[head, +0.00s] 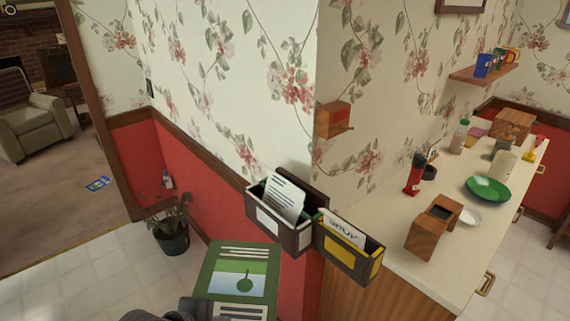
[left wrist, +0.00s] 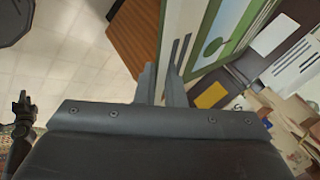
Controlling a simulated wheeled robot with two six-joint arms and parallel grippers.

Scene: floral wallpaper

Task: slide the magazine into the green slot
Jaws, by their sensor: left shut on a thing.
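The magazine (head: 243,258), with a green cover, a pale blue picture and white text lines, stands upright at bottom centre in the head view. In the left wrist view the magazine (left wrist: 222,38) is at the jaws. My left gripper (left wrist: 161,85) is shut on its edge; only a dark part of my left arm shows at the bottom of the head view. The magazine is in front of and below a dark wall rack, apart from it. One slot (head: 268,222) has a white label and holds a paper; another (head: 349,257) has a yellow label and holds a magazine.
The rack is at the wall corner above red panelling (head: 225,185). A potted plant (head: 171,236) stands on the floor left. Floor between is clear.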

